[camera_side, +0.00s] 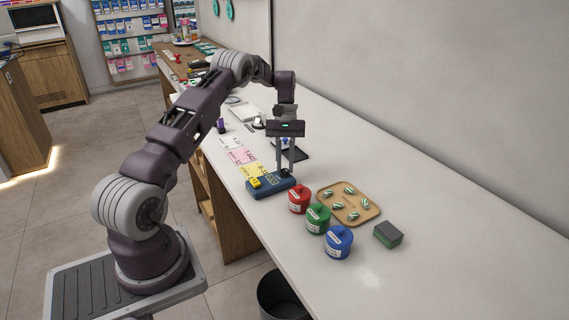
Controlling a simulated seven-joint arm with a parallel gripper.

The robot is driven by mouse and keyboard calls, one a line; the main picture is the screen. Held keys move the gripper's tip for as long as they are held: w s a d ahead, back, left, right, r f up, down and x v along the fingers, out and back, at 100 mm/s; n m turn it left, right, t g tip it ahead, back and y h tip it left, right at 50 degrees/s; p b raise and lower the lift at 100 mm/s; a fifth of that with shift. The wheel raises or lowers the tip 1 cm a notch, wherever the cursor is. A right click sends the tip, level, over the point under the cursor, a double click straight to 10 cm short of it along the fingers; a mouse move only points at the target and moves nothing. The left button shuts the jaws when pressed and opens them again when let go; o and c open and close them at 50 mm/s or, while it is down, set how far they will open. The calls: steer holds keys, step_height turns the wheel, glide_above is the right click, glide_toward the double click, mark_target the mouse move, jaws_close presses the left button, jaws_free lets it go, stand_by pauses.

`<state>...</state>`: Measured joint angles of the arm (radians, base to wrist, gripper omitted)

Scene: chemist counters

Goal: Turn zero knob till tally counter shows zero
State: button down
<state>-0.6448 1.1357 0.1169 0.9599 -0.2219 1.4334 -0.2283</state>
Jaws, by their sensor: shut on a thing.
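My gripper (286,171) points down over the counter's right end. Its two fingers are shut on the small dark zero knob there, which they mostly hide. The digits of the tally counter are too small to read in this view.
Red (299,200), green (317,219) and blue (338,243) lidded pots stand to the right. Behind them is a wooden tray (373,207) with several striped capsules. A dark green box (388,235) sits farther right. Coloured cards (243,155) lie left of the tally counter.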

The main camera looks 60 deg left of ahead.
steer(key=shift+w+m+y, duration=0.1)
steer(key=shift+m+y, duration=0.2)
steer(key=shift+m, duration=0.3)
steer(key=shift+g, duration=0.3)
steer(key=c, duration=1.3)
jaws_free()
steer(key=shift+v, duration=3.55)
